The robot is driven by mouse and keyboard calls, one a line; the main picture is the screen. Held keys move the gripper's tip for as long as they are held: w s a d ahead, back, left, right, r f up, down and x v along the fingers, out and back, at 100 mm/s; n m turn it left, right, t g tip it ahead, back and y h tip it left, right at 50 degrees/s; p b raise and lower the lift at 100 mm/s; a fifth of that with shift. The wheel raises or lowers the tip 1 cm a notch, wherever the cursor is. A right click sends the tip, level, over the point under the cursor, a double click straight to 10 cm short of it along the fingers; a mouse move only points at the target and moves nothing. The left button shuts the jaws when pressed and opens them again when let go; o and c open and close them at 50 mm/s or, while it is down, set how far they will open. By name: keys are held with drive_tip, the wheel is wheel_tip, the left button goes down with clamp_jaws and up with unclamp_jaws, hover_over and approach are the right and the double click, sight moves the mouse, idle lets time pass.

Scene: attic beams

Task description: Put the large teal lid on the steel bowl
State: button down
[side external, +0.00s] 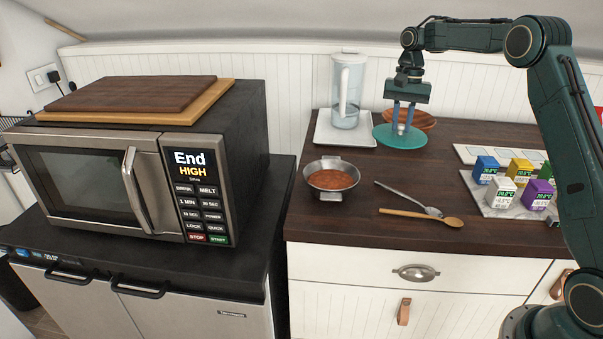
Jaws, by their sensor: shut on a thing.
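The large teal lid (388,139) is a flat round disc at the back of the dark wood counter. My gripper (402,126) points down and is shut on the lid's knob at its middle. I cannot tell whether the lid is raised or touches the counter. The steel bowl (312,180) stands upright and uncovered near the counter's left front, with reddish-brown food in it. The bowl is left of and nearer than the lid.
A wooden bowl (424,121) is behind the lid. A clear jug (347,90) stands on a white tray (327,131) to the left. A fork (400,196) and wooden spoon (420,217) lie right of the steel bowl. Several coloured boxes (522,171) stand right. A microwave (135,165) is left.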

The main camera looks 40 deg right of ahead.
idle(0.4)
drive_tip(key=w+a+r, duration=0.1)
drive_tip(key=a, duration=0.9)
drive_tip(key=w+a+r, duration=0.1)
drive_tip(key=w+a, duration=0.1)
drive_tip(key=a, duration=0.9)
drive_tip(key=shift+w, duration=0.15)
drive_tip(key=shift+f, duration=0.25)
drive_tip(key=shift+f, duration=2.75)
drive_tip(key=shift+f, duration=0.4)
drive_tip(key=c, duration=0.7)
unclamp_jaws()
